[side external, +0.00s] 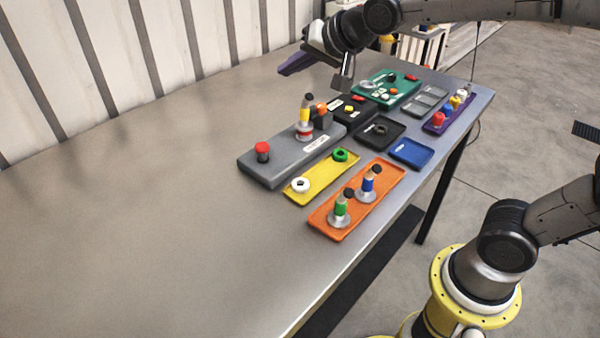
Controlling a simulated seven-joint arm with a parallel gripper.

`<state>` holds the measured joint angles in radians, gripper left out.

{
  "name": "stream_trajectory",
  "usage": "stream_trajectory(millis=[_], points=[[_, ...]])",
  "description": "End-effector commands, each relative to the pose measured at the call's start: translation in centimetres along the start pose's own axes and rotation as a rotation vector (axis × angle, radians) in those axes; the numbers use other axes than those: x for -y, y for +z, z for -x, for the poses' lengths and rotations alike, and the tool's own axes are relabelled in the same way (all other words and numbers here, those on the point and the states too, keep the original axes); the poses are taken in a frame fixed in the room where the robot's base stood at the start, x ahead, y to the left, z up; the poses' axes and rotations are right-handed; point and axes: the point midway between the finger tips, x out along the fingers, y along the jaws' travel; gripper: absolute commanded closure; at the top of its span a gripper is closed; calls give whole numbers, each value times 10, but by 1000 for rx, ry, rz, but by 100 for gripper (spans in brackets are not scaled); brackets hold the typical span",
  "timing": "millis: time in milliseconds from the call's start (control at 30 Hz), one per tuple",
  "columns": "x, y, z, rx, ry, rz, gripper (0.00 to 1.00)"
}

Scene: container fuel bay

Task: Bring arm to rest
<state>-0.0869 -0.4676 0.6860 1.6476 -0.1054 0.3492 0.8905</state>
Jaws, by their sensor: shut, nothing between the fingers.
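My gripper (343,85) is in the upper middle of the side external view, above the far part of the table (170,190). Its fingers point down and are shut, with nothing seen between them. The fingertips are near the black box (352,115) and to the left of the green tray (390,92); how high they are above the table is hard to tell. My arm reaches in from the upper right.
A grey block (275,170) carries a red button and a banded post. A yellow tray (318,185) holds two rings. An orange tray (350,220) holds two upright fittings. Blue (411,153) and purple (437,124) trays lie right. The table's left half is clear; a corrugated wall (120,70) stands behind.

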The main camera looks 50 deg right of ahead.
Motion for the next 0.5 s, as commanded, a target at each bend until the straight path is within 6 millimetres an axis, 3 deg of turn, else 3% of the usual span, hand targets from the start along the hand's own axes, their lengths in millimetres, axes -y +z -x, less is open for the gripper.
stream_trajectory(millis=[33,200,333,500], points=[[-8,-2,27,-9,7,22,100],[-48,20,100,17,62,155,100],[-89,56,142,82,115,295,100],[-142,115,173,226,171,500,100]])
